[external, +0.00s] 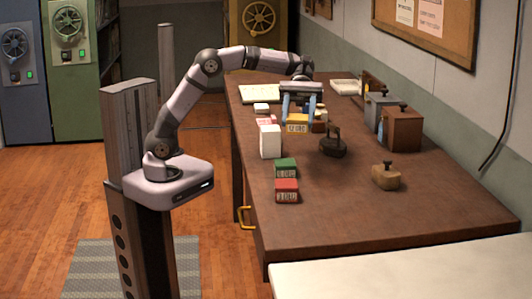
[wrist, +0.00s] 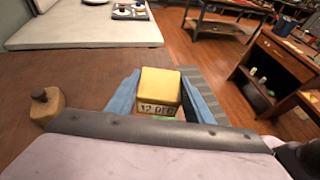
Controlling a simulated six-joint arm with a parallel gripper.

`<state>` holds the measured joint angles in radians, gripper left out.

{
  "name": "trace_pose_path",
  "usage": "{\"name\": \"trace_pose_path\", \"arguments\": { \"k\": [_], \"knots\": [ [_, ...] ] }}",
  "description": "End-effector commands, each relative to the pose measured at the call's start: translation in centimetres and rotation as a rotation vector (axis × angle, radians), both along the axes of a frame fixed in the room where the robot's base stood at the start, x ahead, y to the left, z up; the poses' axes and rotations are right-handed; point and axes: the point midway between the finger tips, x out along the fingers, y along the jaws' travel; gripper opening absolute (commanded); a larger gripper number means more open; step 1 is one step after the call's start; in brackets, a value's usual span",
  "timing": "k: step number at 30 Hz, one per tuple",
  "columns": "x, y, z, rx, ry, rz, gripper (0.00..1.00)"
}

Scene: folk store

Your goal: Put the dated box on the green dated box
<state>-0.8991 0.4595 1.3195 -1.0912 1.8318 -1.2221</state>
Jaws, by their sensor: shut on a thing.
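My gripper (external: 299,112) is shut on a yellow dated box (external: 297,123) and holds it up over the brown desk, its blue fingers on either side. In the wrist view the yellow box (wrist: 160,86) sits between the fingers, with a dark date label reading about "12 DEC". The green dated box (external: 286,168) stands on the desk, nearer the external camera than the held box. A sliver of green (wrist: 164,119) shows just below the yellow box in the wrist view. A red dated box (external: 287,190) stands in front of the green one.
A white block (external: 270,141) stands just behind the green box. A dark round-based object (external: 333,142) and a wooden stamp (external: 386,177) are to the right. The desk's front right is bare.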

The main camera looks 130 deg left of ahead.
Motion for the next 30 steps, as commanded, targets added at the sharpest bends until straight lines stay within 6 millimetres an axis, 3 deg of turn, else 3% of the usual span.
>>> {"name": "trace_pose_path", "arguments": {
  "k": [4, 11, 24, 30],
  "knots": [
    [-2.1, -1.4, 0.5, 0.001, -0.001, -0.090, 0.23],
    [-2.9, -1.9, 0.7, 0.000, 0.000, -0.127, 0.23],
    [-2.9, -1.9, -4.8, -0.001, 0.000, -0.124, 0.23],
    [-2.8, -1.8, -5.5, 0.000, -0.002, -0.125, 0.23]
  ]
}}
